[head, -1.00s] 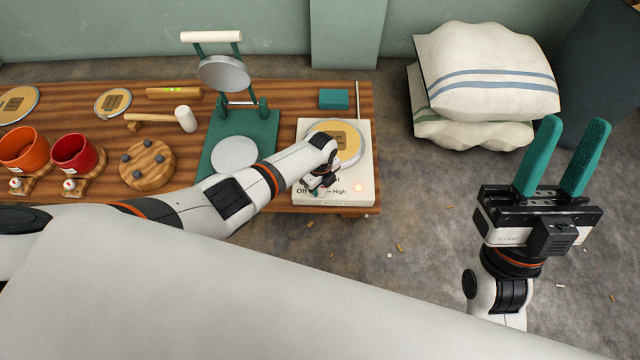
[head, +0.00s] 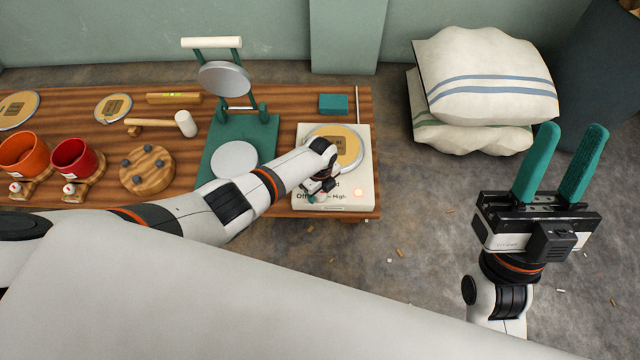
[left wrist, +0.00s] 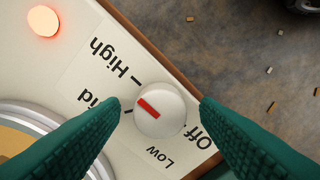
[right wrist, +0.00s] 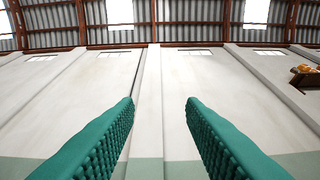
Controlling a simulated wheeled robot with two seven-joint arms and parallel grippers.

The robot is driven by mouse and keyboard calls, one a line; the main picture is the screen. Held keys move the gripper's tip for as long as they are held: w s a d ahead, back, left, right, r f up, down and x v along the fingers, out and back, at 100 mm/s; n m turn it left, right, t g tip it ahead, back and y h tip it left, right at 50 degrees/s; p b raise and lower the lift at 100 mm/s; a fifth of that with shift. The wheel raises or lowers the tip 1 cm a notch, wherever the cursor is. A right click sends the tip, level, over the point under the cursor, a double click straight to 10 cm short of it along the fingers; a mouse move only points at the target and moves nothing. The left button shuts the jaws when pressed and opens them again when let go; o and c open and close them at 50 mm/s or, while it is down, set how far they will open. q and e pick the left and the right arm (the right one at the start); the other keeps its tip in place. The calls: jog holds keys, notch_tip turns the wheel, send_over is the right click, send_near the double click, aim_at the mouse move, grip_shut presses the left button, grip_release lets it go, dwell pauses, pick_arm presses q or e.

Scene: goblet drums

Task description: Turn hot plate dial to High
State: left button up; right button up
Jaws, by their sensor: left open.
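The hot plate (head: 362,180) is a cream box with a round plate on top, at the table's right front corner. Its white dial (left wrist: 168,100) has a red mark (left wrist: 148,107) pointing between the Mid and High ticks in the left wrist view. Labels Off, Low and High show around it; Mid is partly covered by a finger. My left gripper (left wrist: 160,104) is open, with its green fingers on either side of the dial; contact cannot be told. In the head view my left gripper (head: 314,196) hides the dial. My right gripper (head: 572,132) is open and empty, right of the table.
A glowing orange lamp (left wrist: 44,20) is on the hot plate's panel. A green press (head: 205,170) stands left of the hot plate, with a teal block (head: 333,104) behind. Pots, a mallet and a wooden disc lie further left. Stacked sacks (head: 485,85) are on the floor behind my right gripper.

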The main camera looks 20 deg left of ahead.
aim_at(320, 193)
pick_arm(q)
notch_tip(320, 193, up, 3)
jog(key=shift+f+p, duration=0.15)
jog(key=shift+p, duration=0.75)
notch_tip(320, 193, up, 3)
jog(key=shift+r+p, duration=0.1)
jog(key=shift+p, duration=0.95)
pick_arm(e)
jog(key=w+f+g+h, duration=0.3)
jog(key=w+f+g, duration=0.5)
jog(key=f+g, duration=0.1)
pick_arm(q)
notch_tip(320, 193, up, 3)
jog(key=shift+f+p, duration=0.1)
jog(key=shift+p, duration=0.7)
jog(key=shift+r+p, duration=0.75)
jog(key=shift+r, duration=0.85)
pick_arm(e)
jog(key=s+d+f+g+h, duration=0.2)
jog(key=s+f+g+h, duration=0.1)
jog(key=f+g, duration=0.6)
jog(key=shift+s+d+f+m, duration=0.2)
jog(key=shift+s+f+m, duration=0.1)
jog(key=shift+f, duration=1.4)
